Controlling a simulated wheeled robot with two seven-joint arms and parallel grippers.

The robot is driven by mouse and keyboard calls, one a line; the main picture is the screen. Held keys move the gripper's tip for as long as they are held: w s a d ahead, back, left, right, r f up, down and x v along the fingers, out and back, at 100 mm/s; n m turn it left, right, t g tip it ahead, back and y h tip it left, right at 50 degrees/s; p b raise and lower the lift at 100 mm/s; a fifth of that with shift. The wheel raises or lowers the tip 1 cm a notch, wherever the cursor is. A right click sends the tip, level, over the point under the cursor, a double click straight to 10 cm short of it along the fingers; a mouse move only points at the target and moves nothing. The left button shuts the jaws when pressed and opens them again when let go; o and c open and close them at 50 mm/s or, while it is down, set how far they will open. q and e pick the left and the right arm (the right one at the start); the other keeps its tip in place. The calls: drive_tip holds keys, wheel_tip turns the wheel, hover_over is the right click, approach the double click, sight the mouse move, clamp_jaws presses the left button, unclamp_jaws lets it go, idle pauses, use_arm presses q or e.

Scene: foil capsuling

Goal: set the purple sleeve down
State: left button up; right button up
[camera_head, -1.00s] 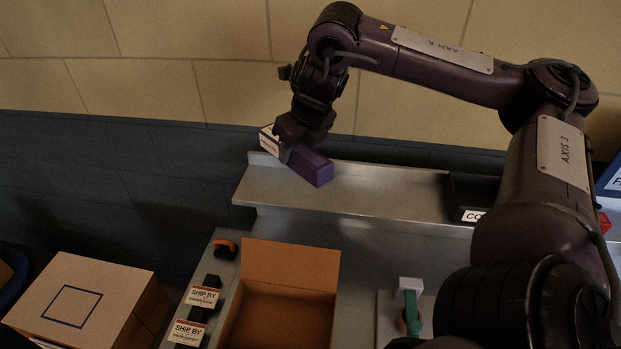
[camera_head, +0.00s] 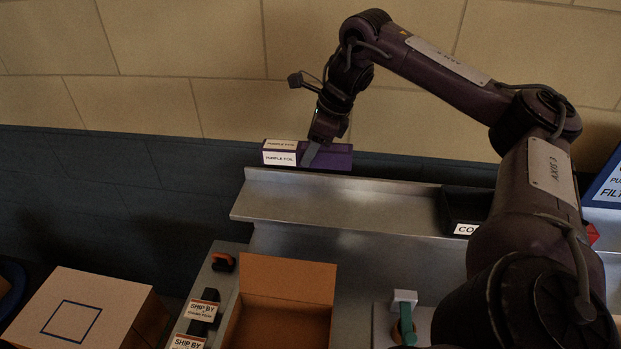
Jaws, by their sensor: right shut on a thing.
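The purple sleeve (camera_head: 335,160) is a long box with white labels reading "PURPLE FOIL" on its left end. My right gripper (camera_head: 312,152) is shut on it near the middle, with one finger showing across its front face. The sleeve lies level, its long side running left to right, by the back edge of the raised metal shelf (camera_head: 350,205). I cannot tell whether it touches the shelf or is held above it. My left gripper is not in view.
An open cardboard box (camera_head: 283,300) stands below the shelf, with "SHIP BY" label holders (camera_head: 203,312) to its left. A closed carton (camera_head: 85,305) is at far left. A black tray (camera_head: 462,212) sits at the shelf's right. The shelf's middle is bare.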

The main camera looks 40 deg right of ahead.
drive_tip(key=shift+f, duration=1.45)
wheel_tip(320, 180, down, 10)
drive_tip(key=b, duration=0.8)
drive_tip(key=shift+f+b, duration=0.1)
drive_tip(key=shift+b, duration=0.2)
wheel_tip(320, 180, down, 3)
drive_tip(key=shift+s+f+b, duration=0.1)
drive_tip(key=shift+b, duration=1.15)
drive_tip(key=shift+f, duration=0.3)
drive_tip(key=o, duration=1)
drive_tip(key=shift+r, duration=0.1)
